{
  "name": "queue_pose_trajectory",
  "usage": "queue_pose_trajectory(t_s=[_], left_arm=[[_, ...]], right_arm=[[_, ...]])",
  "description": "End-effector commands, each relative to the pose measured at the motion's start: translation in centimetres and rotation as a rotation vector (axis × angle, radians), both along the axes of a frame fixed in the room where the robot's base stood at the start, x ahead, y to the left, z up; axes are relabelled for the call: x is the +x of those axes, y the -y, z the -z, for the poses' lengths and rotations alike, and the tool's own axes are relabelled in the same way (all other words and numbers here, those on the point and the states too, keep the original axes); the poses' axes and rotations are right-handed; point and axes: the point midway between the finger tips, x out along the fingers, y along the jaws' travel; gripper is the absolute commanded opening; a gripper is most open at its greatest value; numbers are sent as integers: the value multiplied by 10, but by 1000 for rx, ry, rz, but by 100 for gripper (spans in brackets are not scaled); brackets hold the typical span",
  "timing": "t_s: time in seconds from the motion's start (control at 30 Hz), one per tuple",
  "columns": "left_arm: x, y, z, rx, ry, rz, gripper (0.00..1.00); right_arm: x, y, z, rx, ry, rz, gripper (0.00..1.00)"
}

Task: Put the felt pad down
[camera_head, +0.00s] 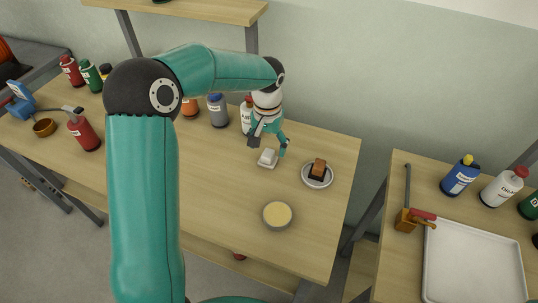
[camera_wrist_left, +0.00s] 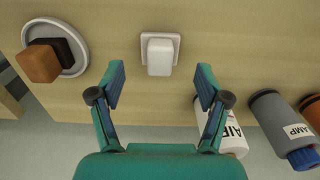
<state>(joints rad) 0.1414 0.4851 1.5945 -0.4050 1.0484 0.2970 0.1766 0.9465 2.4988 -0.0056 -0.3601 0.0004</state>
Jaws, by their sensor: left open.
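A small pale rounded block (camera_head: 268,155), which looks like the felt pad, sits on a thin white square base (camera_head: 264,165) on the wooden table. In the left wrist view the block (camera_wrist_left: 159,57) lies on its square base (camera_wrist_left: 143,40), ahead of and between my fingertips. My left gripper (camera_head: 267,146) is open, with its fingers apart and nothing between them; it also shows in the wrist view (camera_wrist_left: 161,83). I see no contact between the fingers and the block. My right gripper is not in view.
A round plate (camera_head: 318,185) with a brown block (camera_head: 319,165) and a dark piece stands right of the pale block. A round dish (camera_head: 278,215) with yellowish contents stands nearer. Bottles, including a grey one (camera_head: 217,111), line the back. A white tray (camera_head: 470,265) lies on the right table.

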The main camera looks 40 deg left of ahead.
Motion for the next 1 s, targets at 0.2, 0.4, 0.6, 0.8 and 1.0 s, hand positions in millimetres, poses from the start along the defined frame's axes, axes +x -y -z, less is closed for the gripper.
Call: queue_pose_trajectory(t_s=[0.2, 0.4, 0.6, 0.8, 1.0], left_arm=[[1, 1, -43, -1, 3, 1, 76], [0, 1, -65, -1, 1, 1, 76], [0, 1, -69, -1, -1, 1, 76], [0, 1, -69, -1, -1, 1, 76], [0, 1, -68, -1, -1, 1, 76]], right_arm=[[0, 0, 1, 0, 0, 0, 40], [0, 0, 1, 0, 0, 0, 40], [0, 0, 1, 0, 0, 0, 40], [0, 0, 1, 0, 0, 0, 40], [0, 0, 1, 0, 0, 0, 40]])
